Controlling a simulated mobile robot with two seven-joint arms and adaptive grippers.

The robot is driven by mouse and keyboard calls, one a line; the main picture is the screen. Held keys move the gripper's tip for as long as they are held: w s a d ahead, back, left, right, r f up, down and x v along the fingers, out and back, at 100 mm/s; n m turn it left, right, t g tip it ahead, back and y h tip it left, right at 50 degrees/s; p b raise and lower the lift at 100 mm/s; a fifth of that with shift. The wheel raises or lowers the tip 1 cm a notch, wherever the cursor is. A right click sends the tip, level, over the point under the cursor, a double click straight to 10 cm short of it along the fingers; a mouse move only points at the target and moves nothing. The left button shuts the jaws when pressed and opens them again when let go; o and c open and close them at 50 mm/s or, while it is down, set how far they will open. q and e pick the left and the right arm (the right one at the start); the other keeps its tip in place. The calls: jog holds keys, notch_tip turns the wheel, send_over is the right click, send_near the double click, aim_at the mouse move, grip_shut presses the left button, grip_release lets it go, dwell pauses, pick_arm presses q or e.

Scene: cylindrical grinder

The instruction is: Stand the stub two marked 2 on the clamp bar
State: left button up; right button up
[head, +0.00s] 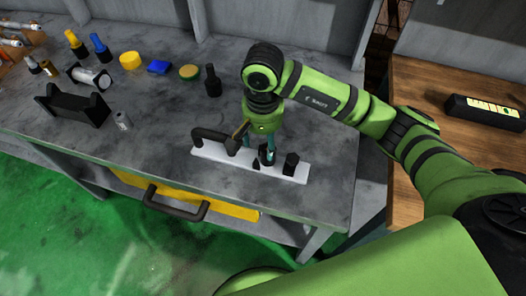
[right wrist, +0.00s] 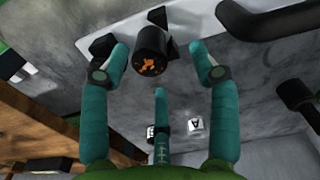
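The clamp bar (head: 222,155) is a long pale bar lying near the front of the grey bench. It carries a black handle (head: 212,136), a small black wedge (head: 256,165) and a black hexagonal block (head: 291,164). A black stub (head: 267,156) is upright at the bar, between wedge and block. In the right wrist view the stub (right wrist: 150,52) shows an orange mark on its end, too blurred to read. My right gripper (right wrist: 160,55) has teal fingers spread around the stub, with visible gaps on both sides. Whether the stub rests on the bar is unclear. My left gripper is out of view.
Yellow, blue and black items line the back, including a black peg (head: 212,82). A wooden table (head: 420,85) is at right. The bench middle is clear.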

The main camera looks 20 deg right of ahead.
aim_at(263, 148)
notch_tip(263, 148, up, 6)
jog(key=shift+r+b, duration=0.1)
jog(key=shift+b, duration=0.35)
